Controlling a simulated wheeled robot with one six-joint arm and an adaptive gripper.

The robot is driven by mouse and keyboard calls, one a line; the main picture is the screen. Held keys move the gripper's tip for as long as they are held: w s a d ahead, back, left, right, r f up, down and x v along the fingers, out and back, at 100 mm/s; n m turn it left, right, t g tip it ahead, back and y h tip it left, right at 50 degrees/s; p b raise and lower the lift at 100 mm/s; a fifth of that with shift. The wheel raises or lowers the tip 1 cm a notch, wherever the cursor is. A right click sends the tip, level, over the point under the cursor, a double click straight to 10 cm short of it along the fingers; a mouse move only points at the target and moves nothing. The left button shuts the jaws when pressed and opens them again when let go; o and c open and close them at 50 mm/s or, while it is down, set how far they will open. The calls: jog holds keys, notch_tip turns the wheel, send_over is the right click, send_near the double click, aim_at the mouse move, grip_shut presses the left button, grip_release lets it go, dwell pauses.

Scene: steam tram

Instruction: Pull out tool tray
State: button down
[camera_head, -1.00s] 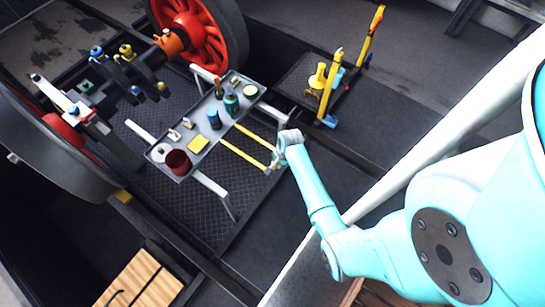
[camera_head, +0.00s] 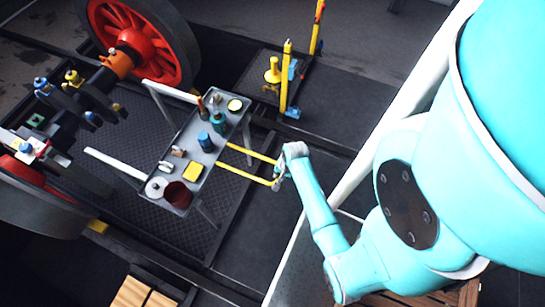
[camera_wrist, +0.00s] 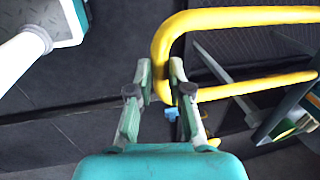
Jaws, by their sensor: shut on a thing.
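The grey tool tray (camera_head: 181,143) sits on a white-railed frame in the head view, with a yellow U-shaped handle (camera_head: 250,178) on its right side. My gripper (camera_head: 278,172) is at the outer end of this handle. In the wrist view the two fingers of my gripper (camera_wrist: 160,78) stand on either side of the handle's end bar (camera_wrist: 159,55), shut on it. The tray carries a dark red cup, a yellow block, a blue can, a green bottle and small parts. Bare rail (camera_head: 115,164) shows to the left of the tray.
A red spoked wheel (camera_head: 130,45) and axle parts stand at the left. A small platform (camera_head: 258,75) with yellow levers lies beyond the tray. A long white rail (camera_head: 400,105) runs beside my arm. Dark floor is clear between tray and arm.

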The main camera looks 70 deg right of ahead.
jog(key=shift+s+a+f, duration=0.2)
jog(key=shift+s, duration=0.35)
jog(key=c, duration=1.1)
grip_release()
jog(key=shift+w+d+r, duration=0.1)
jog(key=shift+w+d, duration=0.05)
jog(key=shift+r, duration=0.15)
notch_tip(320, 180, up, 12)
jog(key=s, duration=0.2)
jog(key=shift+s+a+f, duration=0.2)
jog(key=shift+s+a, duration=0.2)
